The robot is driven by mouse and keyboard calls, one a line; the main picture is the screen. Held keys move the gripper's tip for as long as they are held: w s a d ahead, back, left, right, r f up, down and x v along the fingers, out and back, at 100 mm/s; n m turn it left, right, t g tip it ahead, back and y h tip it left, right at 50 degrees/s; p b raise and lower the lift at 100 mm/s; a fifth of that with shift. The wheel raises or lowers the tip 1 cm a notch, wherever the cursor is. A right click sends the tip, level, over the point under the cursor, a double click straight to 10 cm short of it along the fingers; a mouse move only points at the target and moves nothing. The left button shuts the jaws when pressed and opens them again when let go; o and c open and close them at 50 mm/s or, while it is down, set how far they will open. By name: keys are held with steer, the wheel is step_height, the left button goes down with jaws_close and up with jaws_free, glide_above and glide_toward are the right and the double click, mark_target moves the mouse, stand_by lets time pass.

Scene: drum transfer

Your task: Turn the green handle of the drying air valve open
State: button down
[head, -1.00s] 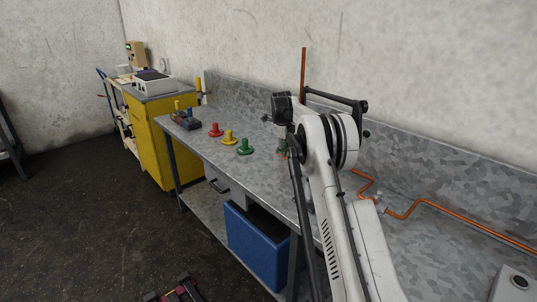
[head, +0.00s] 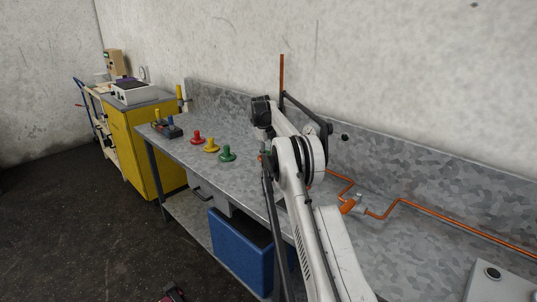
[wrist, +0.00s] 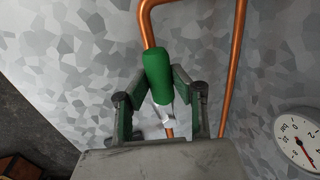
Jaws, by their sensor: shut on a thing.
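The green handle (wrist: 157,72) stands in the middle of the wrist view, between my gripper's two fingers. It has a pale metal stem below it, beside a copper pipe. My gripper (wrist: 160,88) is shut on the green handle, with a finger on each side. In the head view, my gripper (head: 264,154) is small and largely hidden behind my arm, over the bench. The valve body under the handle is mostly hidden by my gripper in the wrist view.
A round dial gauge (wrist: 299,139) lies at the right of the wrist view. Red (head: 196,138), yellow (head: 211,146) and green (head: 227,154) knobbed pieces stand on the grey bench (head: 185,152). An orange pipe (head: 440,215) runs along the bench's back. A blue bin (head: 240,250) sits below.

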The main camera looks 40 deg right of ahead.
steer(key=shift+d, duration=0.1)
steer(key=c, duration=1.5)
jaws_free()
steer(key=shift+o, duration=0.2)
step_height(320, 180, up, 12)
steer(key=a, duration=0.2)
steer(key=shift+s+a, duration=0.15)
steer(key=shift+s, duration=0.05)
steer(key=shift+f, duration=0.1)
